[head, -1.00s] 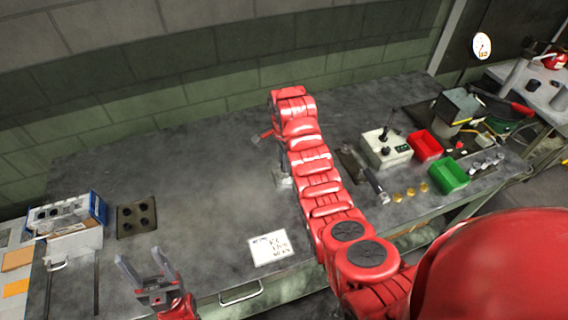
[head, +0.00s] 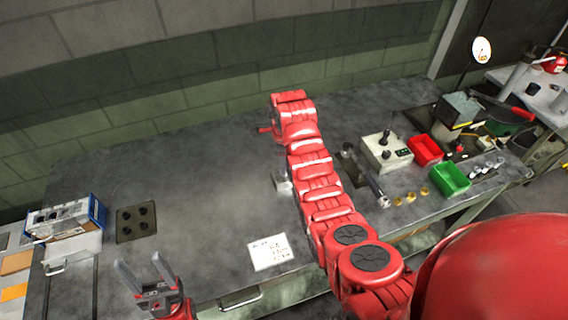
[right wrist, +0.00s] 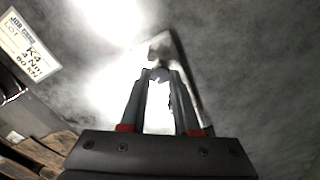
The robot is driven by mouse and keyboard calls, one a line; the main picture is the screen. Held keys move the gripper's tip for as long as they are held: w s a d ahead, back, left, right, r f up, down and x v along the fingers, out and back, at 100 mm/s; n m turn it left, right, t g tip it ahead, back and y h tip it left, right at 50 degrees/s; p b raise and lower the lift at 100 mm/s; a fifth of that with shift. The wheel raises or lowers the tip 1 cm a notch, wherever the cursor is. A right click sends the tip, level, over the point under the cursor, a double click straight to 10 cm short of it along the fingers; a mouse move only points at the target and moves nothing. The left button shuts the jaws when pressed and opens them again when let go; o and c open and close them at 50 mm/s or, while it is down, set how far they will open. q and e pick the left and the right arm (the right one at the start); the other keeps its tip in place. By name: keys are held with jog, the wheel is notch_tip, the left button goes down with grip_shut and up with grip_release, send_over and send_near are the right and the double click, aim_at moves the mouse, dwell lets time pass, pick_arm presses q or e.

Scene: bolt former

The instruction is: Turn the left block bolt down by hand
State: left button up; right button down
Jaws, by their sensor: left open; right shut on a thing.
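My right gripper (right wrist: 159,76) is shut on a small bolt at the top of a pale metal block (right wrist: 190,85) in the right wrist view. The bolt is mostly hidden between the fingertips, and glare blurs its outline. In the head view a grey metal block (head: 281,182) shows partly beside my right arm, which hides the right gripper there. I cannot tell how far down the bolt sits. My left gripper (head: 143,262) is open and empty, low at the left, in front of the bench.
A white job card (head: 270,252) lies near the bench's front edge. A control box (head: 386,150), red bin (head: 425,149) and green bin (head: 450,178) stand at right. The bench's left middle is clear.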

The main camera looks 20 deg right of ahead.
jog(key=shift+r, duration=0.1)
dwell(0.3)
jog(key=c, duration=0.6)
grip_release()
jog(key=shift+c, duration=0.2)
notch_tip(320, 180, up, 17)
jog(key=p, duration=1.3)
jog(key=shift+r, duration=0.15)
